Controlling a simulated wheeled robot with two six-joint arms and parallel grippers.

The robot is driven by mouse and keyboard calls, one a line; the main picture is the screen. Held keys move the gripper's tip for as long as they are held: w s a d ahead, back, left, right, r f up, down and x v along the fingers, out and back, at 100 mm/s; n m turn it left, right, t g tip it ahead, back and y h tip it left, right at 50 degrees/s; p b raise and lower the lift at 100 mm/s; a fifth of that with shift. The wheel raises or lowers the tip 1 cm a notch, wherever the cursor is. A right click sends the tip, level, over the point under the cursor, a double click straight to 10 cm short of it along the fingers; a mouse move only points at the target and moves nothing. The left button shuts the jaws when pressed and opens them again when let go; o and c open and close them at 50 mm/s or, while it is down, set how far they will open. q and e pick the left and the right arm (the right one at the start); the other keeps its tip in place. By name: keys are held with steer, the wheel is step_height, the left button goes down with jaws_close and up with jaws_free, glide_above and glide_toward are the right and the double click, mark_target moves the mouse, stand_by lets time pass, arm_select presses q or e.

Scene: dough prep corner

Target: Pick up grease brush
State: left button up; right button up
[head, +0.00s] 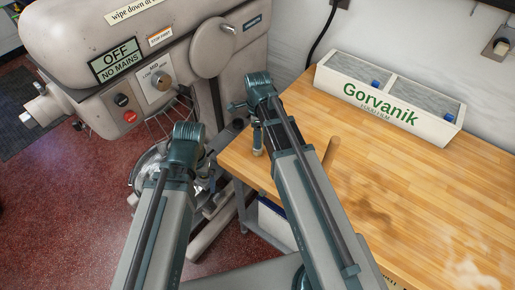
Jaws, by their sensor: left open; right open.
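A wooden handle (331,152) shows on the wooden worktop, just right of my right forearm, which hides its lower end. It may be the grease brush, but no bristles show. My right gripper (257,139) is open and points down near the worktop's left edge, up and left of the handle and apart from it. My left gripper (193,165) is open in front of the mixer, mostly hidden behind its own wrist.
The big mixer (205,70) with an "OFF NO MAINS" sign fills the left, its bowl (145,170) below. A white "Gorvanik" box (330,82) stands at the worktop's back. Flour (465,268) and a dark smear (372,212) mark the worktop (430,185), mostly clear otherwise.

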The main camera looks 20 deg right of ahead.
arm_select(q)
steer(key=shift+r, duration=0.1)
arm_select(e)
jaws_close()
steer(key=shift+r, duration=0.1)
stand_by(0.4)
